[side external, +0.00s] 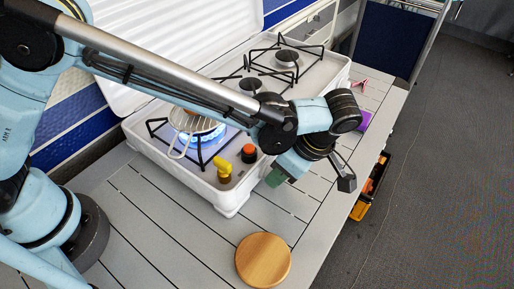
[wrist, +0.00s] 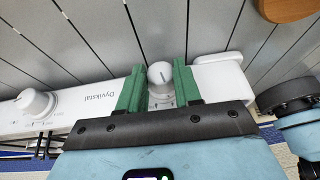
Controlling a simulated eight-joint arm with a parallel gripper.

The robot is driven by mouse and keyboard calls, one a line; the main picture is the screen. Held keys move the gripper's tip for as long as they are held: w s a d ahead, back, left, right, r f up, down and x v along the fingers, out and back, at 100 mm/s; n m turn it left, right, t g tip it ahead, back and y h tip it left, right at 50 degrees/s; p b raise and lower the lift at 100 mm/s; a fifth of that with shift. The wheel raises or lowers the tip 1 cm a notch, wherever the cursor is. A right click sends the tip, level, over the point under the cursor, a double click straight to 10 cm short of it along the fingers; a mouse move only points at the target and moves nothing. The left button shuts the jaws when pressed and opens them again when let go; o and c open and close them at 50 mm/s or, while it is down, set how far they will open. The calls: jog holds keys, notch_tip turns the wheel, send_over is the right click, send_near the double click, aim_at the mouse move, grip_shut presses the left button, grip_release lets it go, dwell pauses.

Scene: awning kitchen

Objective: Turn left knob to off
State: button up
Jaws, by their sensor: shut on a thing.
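My gripper (wrist: 162,71) has green fingers on either side of a white knob (wrist: 160,76) on the stove's front panel in the wrist view, and is shut on it. This knob is the one nearer the panel's rounded end and the round board. A dark pointer line shows on its face, but its exact setting is unclear. The other white knob (wrist: 35,103) stands free at the left. In the side view my gripper (side external: 277,177) is at the stove's front edge, and the held knob is hidden. A blue flame (side external: 208,139) burns on the near burner of the white stove (side external: 237,197).
A pan (side external: 193,123) sits over the flame. A yellow item (side external: 222,167) and a black-and-orange one (side external: 249,153) stand on the stove's front part. A round wooden board (side external: 263,261) lies on the slatted table (side external: 150,225). A purple object (side external: 364,120) lies beyond my wrist.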

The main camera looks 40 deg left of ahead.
jog(key=shift+g, duration=0.5)
jog(key=o, duration=1)
jog(key=shift+o, duration=0.2)
jog(key=shift+r, duration=0.1)
jog(key=v, duration=1.2)
